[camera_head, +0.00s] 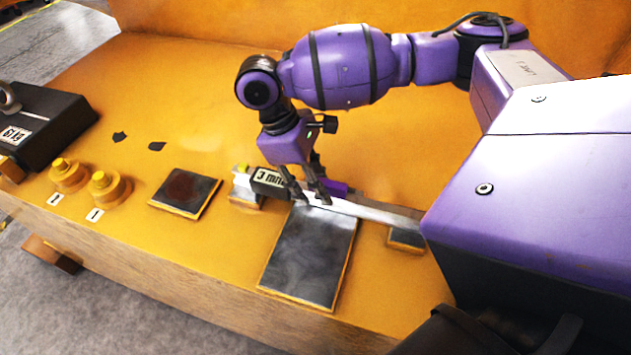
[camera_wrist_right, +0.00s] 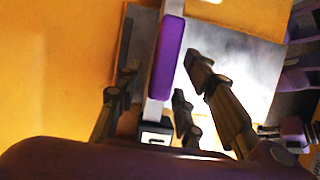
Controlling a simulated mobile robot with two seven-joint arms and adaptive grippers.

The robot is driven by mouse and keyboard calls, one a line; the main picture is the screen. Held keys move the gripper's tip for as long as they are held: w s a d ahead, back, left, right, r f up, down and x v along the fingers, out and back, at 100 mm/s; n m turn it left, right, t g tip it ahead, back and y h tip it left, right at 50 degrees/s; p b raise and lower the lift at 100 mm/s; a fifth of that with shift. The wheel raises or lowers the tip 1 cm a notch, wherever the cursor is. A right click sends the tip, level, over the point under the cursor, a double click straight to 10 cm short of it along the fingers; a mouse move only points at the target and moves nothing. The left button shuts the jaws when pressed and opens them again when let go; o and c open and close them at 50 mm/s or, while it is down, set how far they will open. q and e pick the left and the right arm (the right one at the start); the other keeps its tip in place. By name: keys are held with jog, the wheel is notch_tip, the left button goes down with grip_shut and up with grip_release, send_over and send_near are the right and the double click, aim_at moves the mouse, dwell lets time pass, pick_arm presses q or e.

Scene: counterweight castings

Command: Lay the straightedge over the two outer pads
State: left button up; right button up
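The straightedge (camera_head: 378,211) is a long silver bar with a purple grip (camera_wrist_right: 167,58). In the head view it runs from near a black "3 mm" block (camera_head: 268,180) to behind my arm, above the large dark pad's far edge. My right gripper (camera_head: 315,203) is over the bar, pointing down. In the wrist view its fingers (camera_wrist_right: 160,88) are spread either side of the bar, with gaps visible. Three dark pads show: a left one (camera_head: 185,191), a large middle one (camera_head: 311,257) and a small right one (camera_head: 405,238), partly hidden. My left gripper is out of view.
A metal block with a yellow knob (camera_head: 244,189) stands beside the label. Two yellow knobbed weights (camera_head: 108,188) and a black box (camera_head: 45,125) are at the left. Two small dark chips (camera_head: 157,146) lie behind. The yellow surface between is clear, with a front edge.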

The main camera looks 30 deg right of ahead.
jog(key=v, duration=1.2)
